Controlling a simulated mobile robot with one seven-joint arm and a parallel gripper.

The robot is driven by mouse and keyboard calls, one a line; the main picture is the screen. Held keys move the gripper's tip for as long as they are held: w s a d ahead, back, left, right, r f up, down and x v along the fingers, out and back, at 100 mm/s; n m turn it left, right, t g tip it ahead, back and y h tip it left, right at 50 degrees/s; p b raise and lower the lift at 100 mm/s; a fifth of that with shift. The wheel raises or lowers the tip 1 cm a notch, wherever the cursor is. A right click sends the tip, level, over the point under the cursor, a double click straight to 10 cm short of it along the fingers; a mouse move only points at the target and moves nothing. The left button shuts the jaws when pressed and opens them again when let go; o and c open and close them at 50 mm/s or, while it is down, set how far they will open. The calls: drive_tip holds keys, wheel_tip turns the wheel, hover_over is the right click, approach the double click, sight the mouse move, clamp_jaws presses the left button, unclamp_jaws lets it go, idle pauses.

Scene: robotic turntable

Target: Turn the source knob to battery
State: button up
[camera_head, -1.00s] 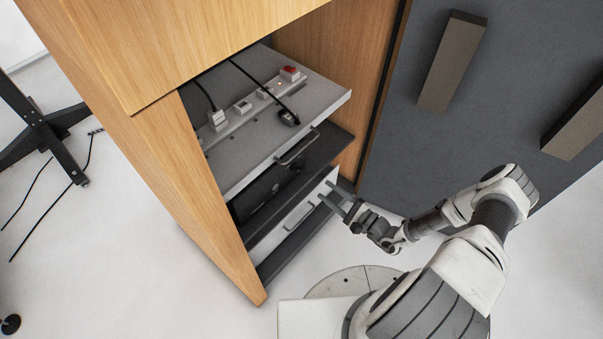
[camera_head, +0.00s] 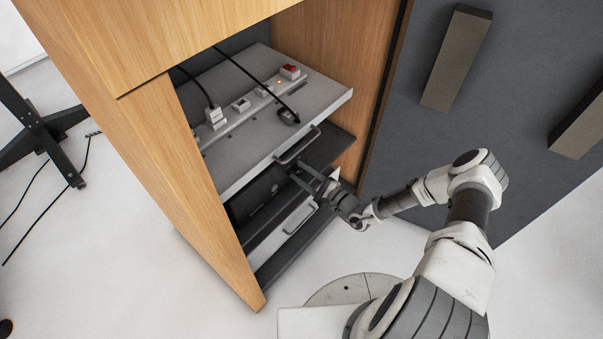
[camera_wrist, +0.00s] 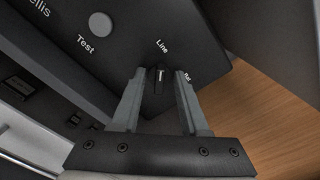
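The source knob (camera_wrist: 159,77) is a small dark knob with a light mark, on the black panel in the wrist view. The word "Line" is printed above it and "Bat" to its right. The light mark runs roughly toward "Line". My gripper (camera_wrist: 158,73) is open, with one grey finger on each side of the knob. I cannot tell whether the fingers touch it. In the head view my gripper (camera_head: 303,176) is at the front of the dark unit below the top shelf. The knob is hidden in that view.
A round grey "Test" button (camera_wrist: 100,25) sits left of the knob. A grey shelf (camera_head: 240,150) with a power strip (camera_head: 236,118) and cables lies above my gripper. The wooden cabinet side (camera_head: 345,95) stands close on the right.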

clamp_jaws()
drive_tip(key=shift+m, duration=0.3)
drive_tip(key=m+p, duration=0.1)
drive_tip(key=m, duration=0.2)
drive_tip(key=shift+m, duration=0.3)
drive_tip(key=m, duration=0.4)
drive_tip(key=shift+d+m+p, duration=0.1)
drive_tip(key=shift+m+p, duration=0.2)
drive_tip(key=shift+p, duration=0.1)
drive_tip(key=m, duration=0.4)
drive_tip(key=shift+w, duration=0.1)
drive_tip(key=shift+d+f+m+b, duration=0.1)
drive_tip(key=shift+m+b, duration=0.2)
drive_tip(key=shift+m, duration=2.2)
